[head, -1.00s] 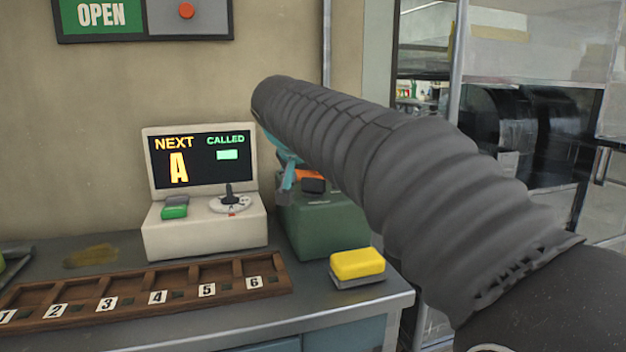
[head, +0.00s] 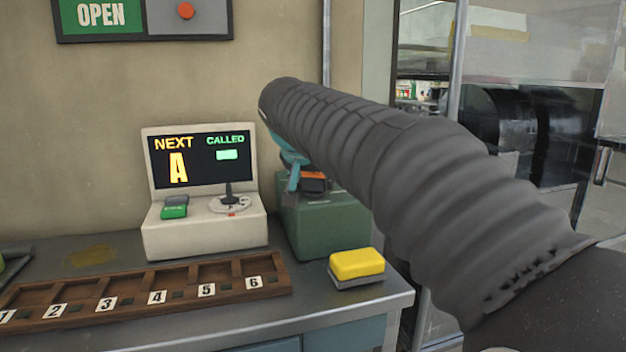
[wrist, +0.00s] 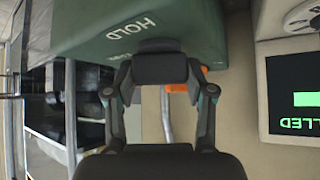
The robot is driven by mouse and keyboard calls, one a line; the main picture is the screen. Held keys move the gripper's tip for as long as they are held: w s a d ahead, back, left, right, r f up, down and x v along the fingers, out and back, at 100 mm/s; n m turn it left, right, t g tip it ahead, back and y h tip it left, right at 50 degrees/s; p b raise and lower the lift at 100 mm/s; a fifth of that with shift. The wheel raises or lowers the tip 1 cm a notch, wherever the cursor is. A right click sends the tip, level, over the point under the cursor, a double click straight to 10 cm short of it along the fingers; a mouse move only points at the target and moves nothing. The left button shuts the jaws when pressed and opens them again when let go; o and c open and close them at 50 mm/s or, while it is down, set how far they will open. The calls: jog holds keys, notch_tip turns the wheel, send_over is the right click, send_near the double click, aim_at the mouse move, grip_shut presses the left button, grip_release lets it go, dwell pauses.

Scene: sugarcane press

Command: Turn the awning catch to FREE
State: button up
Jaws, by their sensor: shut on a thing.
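The awning catch is a green box (head: 325,222) at the back right of the counter, with an orange and black handle (head: 315,176) on top. In the wrist view the green box (wrist: 95,30) shows a white HOLD label, and the orange of the handle (wrist: 176,88) peeks out behind my fingers. My gripper (head: 292,180) reaches down to the handle and is shut on it. My gripper (wrist: 165,70) covers most of the handle in the wrist view, so its exact angle is hidden. My sleeved arm hides part of it in the head view.
A white console (head: 205,230) with a screen reading NEXT A stands left of the green box. A yellow sponge-like block (head: 357,264) lies in front. A numbered wooden rack (head: 130,292) runs along the counter's front. A window (head: 530,110) is at right.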

jog(key=n+y, duration=0.2)
jog(key=n, duration=0.1)
jog(key=shift+r+y, duration=0.1)
jog(key=shift+y, duration=0.2)
jog(key=shift+n+y+p, duration=0.65)
jog(key=shift+n+y, duration=0.35)
jog(key=shift+n, duration=0.5)
jog(key=o, duration=1.2)
jog(key=shift+a, duration=0.1)
jog(key=shift+c, duration=0.2)
jog(key=v, duration=1.2)
